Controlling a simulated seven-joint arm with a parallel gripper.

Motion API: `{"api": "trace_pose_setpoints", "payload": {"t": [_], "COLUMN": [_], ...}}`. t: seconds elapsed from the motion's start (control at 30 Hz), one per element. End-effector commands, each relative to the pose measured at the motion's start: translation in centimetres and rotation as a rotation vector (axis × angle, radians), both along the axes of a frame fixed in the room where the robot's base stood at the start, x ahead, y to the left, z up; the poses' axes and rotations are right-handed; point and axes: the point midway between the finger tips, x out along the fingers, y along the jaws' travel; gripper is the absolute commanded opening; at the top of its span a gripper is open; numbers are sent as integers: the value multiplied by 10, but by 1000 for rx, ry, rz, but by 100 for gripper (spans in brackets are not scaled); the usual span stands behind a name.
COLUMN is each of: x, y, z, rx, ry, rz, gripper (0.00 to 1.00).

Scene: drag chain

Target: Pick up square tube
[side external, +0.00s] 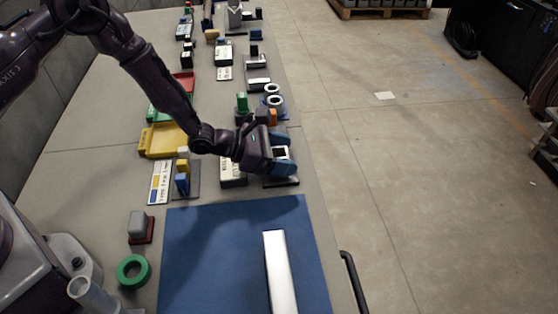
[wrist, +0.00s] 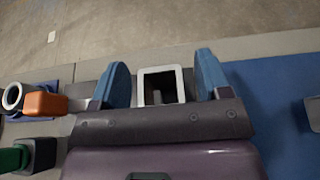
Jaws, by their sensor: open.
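The square tube (wrist: 181,84) shows in the wrist view as a pale square ring with a dark hollow, seen end-on. In the side external view its pale rim (side external: 280,149) shows between the fingers, above a dark base plate (side external: 286,182). My gripper (wrist: 160,70) has blue fingers, one on each side of the tube, with visible gaps to both. It is open and holds nothing. In the side view the gripper (side external: 283,154) points toward the table's right edge and hides much of the tube's lower part.
A blue mat (side external: 200,245) with a long silver bar (side external: 280,270) lies in front. An orange block (wrist: 45,104) and a white ring (wrist: 13,97) stand left in the wrist view. A yellow tray (side external: 165,140) and a green ring (side external: 133,271) are on the table.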

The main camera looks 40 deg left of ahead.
Motion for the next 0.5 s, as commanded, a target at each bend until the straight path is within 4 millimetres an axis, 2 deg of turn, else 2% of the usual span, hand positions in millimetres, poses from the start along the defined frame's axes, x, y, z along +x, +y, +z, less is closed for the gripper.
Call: {"api": "trace_pose_setpoints", "payload": {"t": [0.2,0.27,0.5], "x": [1,0,1], "y": [-1,-1,-1], "z": [-1,-1,0], "rx": [0,0,-1], "ry": [1,1,-2], "rz": [0,-1,0], "gripper": [70,59,4]}}
